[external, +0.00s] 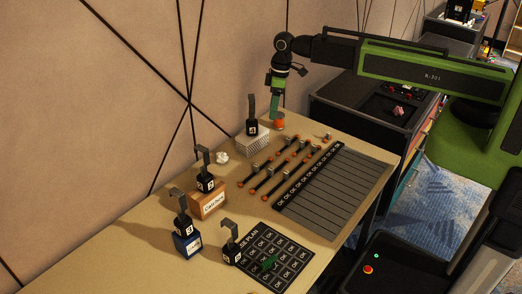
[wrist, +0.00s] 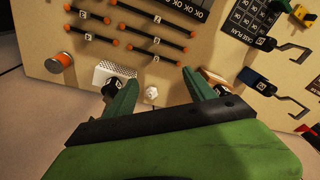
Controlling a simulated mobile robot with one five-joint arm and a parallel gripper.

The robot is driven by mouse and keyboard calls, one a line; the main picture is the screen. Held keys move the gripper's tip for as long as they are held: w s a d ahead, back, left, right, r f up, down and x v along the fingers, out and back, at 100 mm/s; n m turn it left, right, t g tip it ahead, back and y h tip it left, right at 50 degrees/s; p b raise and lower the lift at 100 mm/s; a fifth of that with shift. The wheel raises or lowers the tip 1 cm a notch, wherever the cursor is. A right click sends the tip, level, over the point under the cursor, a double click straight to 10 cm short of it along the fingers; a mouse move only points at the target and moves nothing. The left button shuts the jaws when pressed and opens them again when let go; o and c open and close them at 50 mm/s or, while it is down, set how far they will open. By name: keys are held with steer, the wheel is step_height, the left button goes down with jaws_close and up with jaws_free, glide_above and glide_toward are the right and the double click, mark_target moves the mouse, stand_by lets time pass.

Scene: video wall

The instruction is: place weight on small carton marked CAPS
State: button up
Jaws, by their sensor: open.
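My gripper (external: 276,108) is open and empty, high near the back of the table; its two green fingers spread apart in the wrist view (wrist: 160,84). Black hooked weights with white labels stand about: one (external: 252,127) on a white perforated box (external: 253,144), one (external: 206,182) on an orange-brown carton (external: 209,205), one (external: 183,224) on a blue carton (external: 187,246), and one (external: 231,252) by the dark plan mat (external: 285,262). The brown and blue cartons carry white labels too small to read surely, so I cannot tell which says CAPS. My fingers partly hide two weights in the wrist view.
An orange-topped can (wrist: 60,63) stands near the white box. A crumpled white piece (external: 222,157) lies between the white box and the brown carton. Several dark rods with orange ends (external: 283,165) and a striped grey panel (external: 335,190) cover the table's middle. The wall borders the back.

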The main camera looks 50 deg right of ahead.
steer(key=s+d+m, duration=0.3)
steer(key=s+d, duration=0.2)
steer(key=d, duration=0.5)
steer(key=s+d+m+h, duration=0.1)
steer(key=s+d+m, duration=0.2)
steer(key=d, duration=0.7)
steer(key=shift+s+f+m+g, duration=0.15)
steer(key=shift+s+m+g, duration=0.2)
steer(key=shift+s, duration=0.9)
step_height(320, 180, down, 8)
steer(key=b, duration=0.7)
steer(key=shift+b, duration=0.4)
